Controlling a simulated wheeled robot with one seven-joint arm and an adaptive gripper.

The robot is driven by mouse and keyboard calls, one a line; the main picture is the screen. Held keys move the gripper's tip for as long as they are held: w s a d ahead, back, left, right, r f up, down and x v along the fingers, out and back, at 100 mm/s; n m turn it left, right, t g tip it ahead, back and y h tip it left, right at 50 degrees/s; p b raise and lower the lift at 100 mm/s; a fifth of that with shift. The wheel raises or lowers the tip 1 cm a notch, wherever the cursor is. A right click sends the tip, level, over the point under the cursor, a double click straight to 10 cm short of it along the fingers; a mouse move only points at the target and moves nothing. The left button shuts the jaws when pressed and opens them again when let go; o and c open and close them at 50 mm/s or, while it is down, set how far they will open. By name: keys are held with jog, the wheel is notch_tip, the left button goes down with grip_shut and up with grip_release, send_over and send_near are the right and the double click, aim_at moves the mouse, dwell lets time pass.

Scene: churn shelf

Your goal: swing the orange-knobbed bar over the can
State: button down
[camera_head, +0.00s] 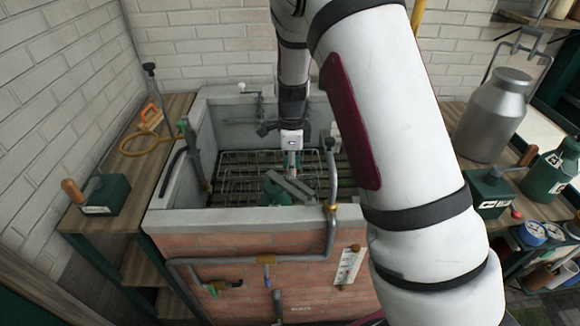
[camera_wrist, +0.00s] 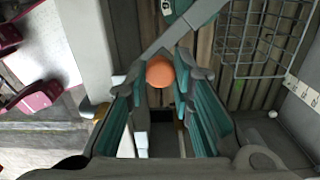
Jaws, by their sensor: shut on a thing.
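The orange knob (camera_wrist: 160,72) of the bar sits between my gripper's fingertips in the wrist view, and my gripper is shut on it. The grey bar (camera_wrist: 184,38) runs from the knob up and to the right, over part of a green can (camera_wrist: 178,9) with a white label. In the head view, my gripper (camera_head: 292,172) reaches down into the brick trough. The bar (camera_head: 292,186) shows there close to the green can (camera_head: 272,192), whose lower part is hidden by the trough's front wall. The knob is hidden in the head view.
The trough (camera_head: 250,217) has grey rims on all sides, with a wire rack (camera_head: 235,172) and wooden slats inside. Pipes (camera_head: 332,185) rise at its front right. A metal churn (camera_head: 495,115) and another green can (camera_head: 550,165) stand right; a yellow hose (camera_head: 140,145) lies left.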

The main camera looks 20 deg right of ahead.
jog(key=shift+w+d, duration=0.1)
jog(key=c, duration=1.4)
grip_release()
jog(key=shift+o, duration=0.2)
jog(key=shift+r, duration=0.1)
notch_tip(320, 180, up, 12)
